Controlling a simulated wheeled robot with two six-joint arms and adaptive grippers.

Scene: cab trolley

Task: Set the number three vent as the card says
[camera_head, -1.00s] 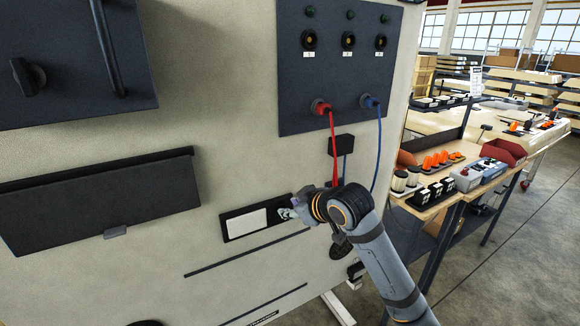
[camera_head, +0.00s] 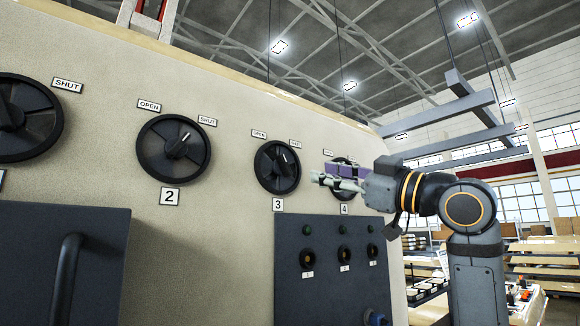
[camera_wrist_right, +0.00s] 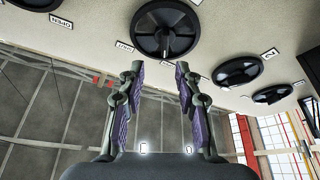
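The number three vent is a round black dial (camera_head: 277,167) above a "3" plate (camera_head: 278,204), with OPEN and SHUT labels over it. Its white-tipped pointer leans up and slightly right in the head view. My right gripper (camera_head: 318,179) is right of this dial, in front of the number four dial (camera_head: 346,165), which it partly hides. In the wrist view, seen upside down, the right gripper (camera_wrist_right: 154,75) is open and empty, its purple-padded fingers spread below the number three dial (camera_wrist_right: 165,25). No card shows now. My left gripper is out of view.
The number two dial (camera_head: 173,147) and another dial (camera_head: 25,117) are to the left. A dark panel with sockets (camera_head: 330,260) lies below, and a dark door with a handle (camera_head: 65,265) at lower left. Shelving stands beyond the right edge.

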